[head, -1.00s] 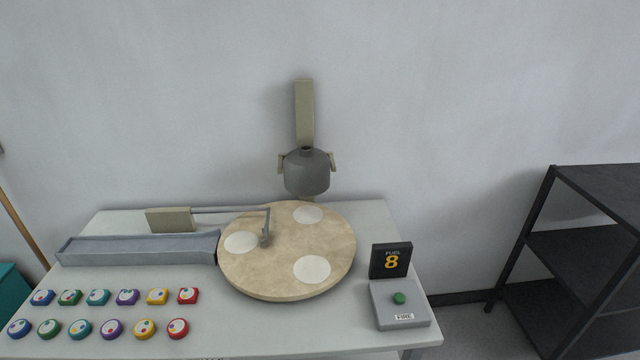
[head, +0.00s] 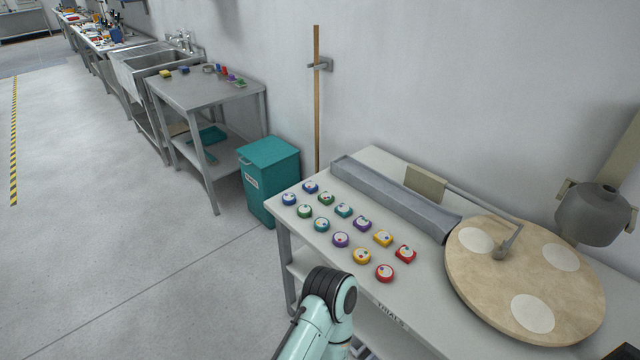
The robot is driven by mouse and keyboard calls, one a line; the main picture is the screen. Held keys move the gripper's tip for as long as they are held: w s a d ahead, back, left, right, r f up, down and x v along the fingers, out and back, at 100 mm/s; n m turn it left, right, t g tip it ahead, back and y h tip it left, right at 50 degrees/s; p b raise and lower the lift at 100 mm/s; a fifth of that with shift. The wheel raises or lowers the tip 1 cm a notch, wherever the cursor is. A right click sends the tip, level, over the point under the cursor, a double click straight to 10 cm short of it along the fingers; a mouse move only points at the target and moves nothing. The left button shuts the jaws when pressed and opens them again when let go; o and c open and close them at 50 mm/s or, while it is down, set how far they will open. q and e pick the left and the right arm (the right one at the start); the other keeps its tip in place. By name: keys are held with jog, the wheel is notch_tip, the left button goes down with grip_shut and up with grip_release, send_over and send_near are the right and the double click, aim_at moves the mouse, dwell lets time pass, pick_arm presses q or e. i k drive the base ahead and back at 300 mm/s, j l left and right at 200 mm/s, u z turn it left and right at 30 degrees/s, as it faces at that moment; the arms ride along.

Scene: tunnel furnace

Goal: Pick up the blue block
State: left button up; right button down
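A small blue block (head: 184,69) lies on the steel table (head: 215,98) in the left background, beside a yellow block (head: 165,74). It is small at this distance. Two other blue pieces with white faces are at the left end of the near table's rows: a squarish one (head: 311,187) at the back and a round one (head: 289,199) in front of it. One of my arms shows at the bottom centre, but neither gripper is in view.
The near table (head: 375,160) holds several coloured pieces, a grey trough (head: 395,195) and a round turntable (head: 480,275). A teal bin (head: 270,178) stands between the tables, near an upright wooden pole (head: 317,110). The floor at left is clear.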

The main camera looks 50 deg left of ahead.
aim_at(309, 187)
jog(key=u, duration=1.85)
jog(key=i+j+z, duration=0.1)
jog(key=i+j, duration=0.25)
jog(key=i+j+z, duration=0.1)
jog(key=i+j, duration=0.2)
jog(key=j, duration=0.2)
